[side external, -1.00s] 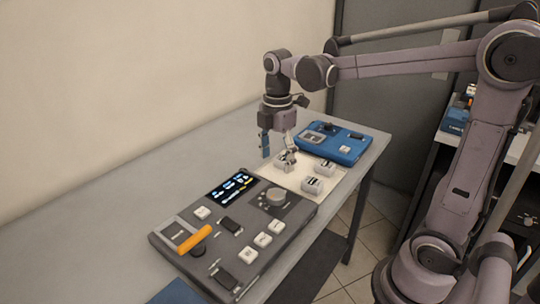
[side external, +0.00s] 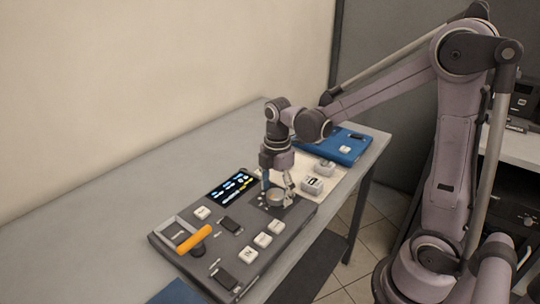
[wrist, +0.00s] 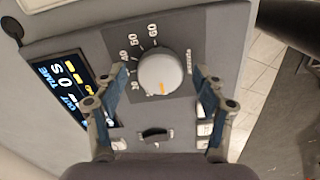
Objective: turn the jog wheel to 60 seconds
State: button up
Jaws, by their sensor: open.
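The jog wheel is a round grey knob (wrist: 160,74) on the dark control panel (side external: 185,225). My gripper (wrist: 165,78) is open, with one finger on each side of the knob. In the side view my gripper (side external: 277,197) is low over the knob (side external: 275,199), which it partly hides. I cannot tell whether the fingers touch it.
The panel has a lit display (side external: 232,187), an orange-handled lever (side external: 195,239), white buttons (side external: 262,240) and dark switches (side external: 229,224). The table's left side (side external: 130,195) is clear.

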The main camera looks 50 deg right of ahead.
jog(key=c, duration=1.2)
jog(key=shift+o, duration=0.2)
